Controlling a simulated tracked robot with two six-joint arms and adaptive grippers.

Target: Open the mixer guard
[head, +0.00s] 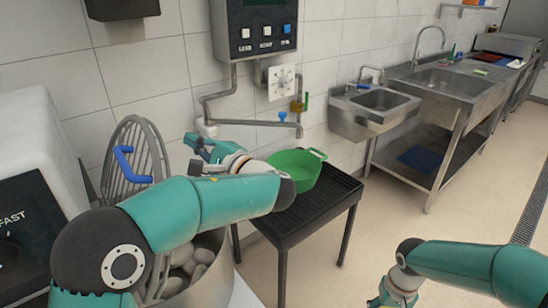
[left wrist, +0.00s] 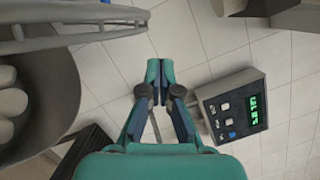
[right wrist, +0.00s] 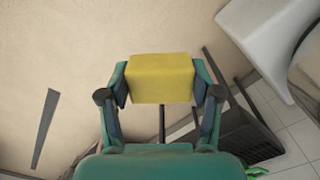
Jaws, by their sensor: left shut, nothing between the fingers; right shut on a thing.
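The mixer guard (head: 151,140), a grey wire grille with a blue handle (head: 123,165), stands raised on edge behind the mixer bowl (head: 212,243). Pale lumps lie in the bowl, which my left arm partly covers. The guard's bars (left wrist: 60,42) also cross the upper left of the left wrist view. My left gripper (head: 190,148) is shut and empty, to the right of the guard and apart from the handle. My right gripper (right wrist: 161,82) is shut on a yellow block (right wrist: 160,78); in the head view it is cut off at the bottom edge.
A green colander (head: 305,170) sits on a black slatted stand (head: 335,195) beside the bowl. A control box (head: 255,28) and pipes are on the tiled wall. Steel sinks (head: 380,105) line the wall at right. The floor at right is clear.

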